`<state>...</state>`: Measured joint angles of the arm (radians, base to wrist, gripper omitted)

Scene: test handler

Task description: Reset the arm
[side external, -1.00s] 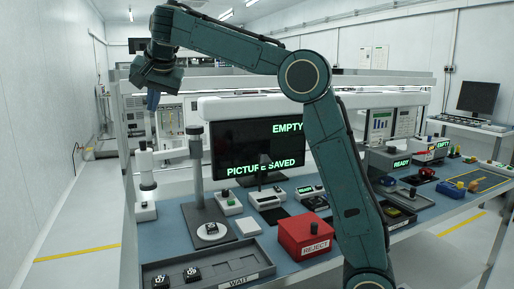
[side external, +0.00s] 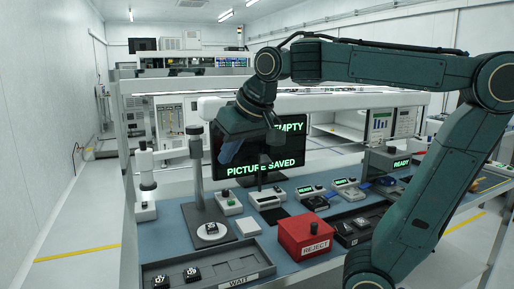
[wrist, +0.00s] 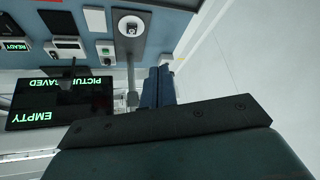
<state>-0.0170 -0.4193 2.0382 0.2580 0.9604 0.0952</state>
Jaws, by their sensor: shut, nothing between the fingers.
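My gripper (side external: 229,153) hangs in the air in front of the black screen in the side view, its blue fingers pointing down. In the wrist view the blue fingers (wrist: 158,87) lie close together and hold nothing. The screen (side external: 258,158) reads "EMPTY" and "PICTURE SAVED". It also shows upside down in the wrist view (wrist: 60,104). My arm reaches in from the right, its upper links high over the bench.
A microscope-like stand (side external: 198,190) with a round stage rises from the bench (side external: 262,222). A red REJECT box (side external: 305,238) sits at the front. A WAIT tray (side external: 222,268) holds two dark pieces. Small devices (side external: 267,199) line the bench. The air around my gripper looks free.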

